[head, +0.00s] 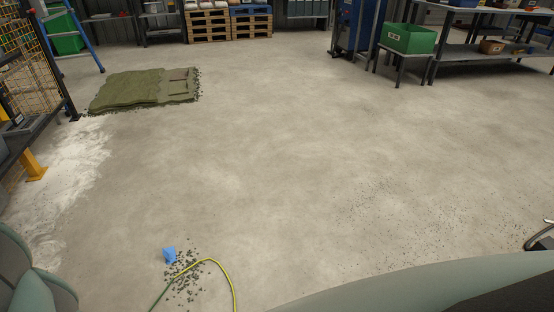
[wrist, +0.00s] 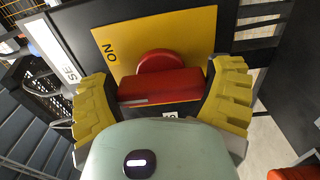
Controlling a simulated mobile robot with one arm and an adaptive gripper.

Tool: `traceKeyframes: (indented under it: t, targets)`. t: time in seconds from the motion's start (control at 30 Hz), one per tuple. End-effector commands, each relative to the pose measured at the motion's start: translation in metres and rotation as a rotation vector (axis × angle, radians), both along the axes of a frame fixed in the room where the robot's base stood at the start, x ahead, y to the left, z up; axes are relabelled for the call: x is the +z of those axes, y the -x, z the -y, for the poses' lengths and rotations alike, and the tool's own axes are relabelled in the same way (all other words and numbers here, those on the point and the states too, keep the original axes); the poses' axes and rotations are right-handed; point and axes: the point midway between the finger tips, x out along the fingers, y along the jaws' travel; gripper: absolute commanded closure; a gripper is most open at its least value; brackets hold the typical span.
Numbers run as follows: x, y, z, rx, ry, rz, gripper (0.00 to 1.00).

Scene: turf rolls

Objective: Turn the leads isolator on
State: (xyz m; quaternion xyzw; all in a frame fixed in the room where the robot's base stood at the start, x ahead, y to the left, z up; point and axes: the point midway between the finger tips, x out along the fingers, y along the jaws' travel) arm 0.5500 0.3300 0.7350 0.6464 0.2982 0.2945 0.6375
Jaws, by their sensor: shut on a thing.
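The lower part of the isolator is hidden behind my gripper's body. The isolator and my gripper are not seen in the head view.
In the head view, a green turf stack (head: 145,90) lies on the floor at upper left. A yellow-green hose (head: 222,265), dark crumbs and a blue object (head: 169,255) lie at the bottom. A green crate (head: 408,38) stands at upper right. The middle floor is clear.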

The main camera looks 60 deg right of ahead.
Motion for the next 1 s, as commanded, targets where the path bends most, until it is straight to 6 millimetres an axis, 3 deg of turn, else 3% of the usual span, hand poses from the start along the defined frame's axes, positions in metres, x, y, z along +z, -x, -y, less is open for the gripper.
traceKeyframes:
  t: [0.17, 0.2, 0.33, 0.67, 1.0]
  targets:
    - [0.000, -0.001, 0.001, -0.003, -0.004, -0.005, 0.53]
    - [0.000, -0.001, 0.001, -0.003, -0.004, -0.005, 0.12]
    - [0.000, -0.001, 0.001, -0.003, -0.003, -0.003, 0.00]
    - [-0.001, 0.001, 0.003, -0.002, 0.000, -0.003, 0.00]
    - [-0.002, 0.028, 0.036, -0.005, 0.002, -0.004, 0.00]
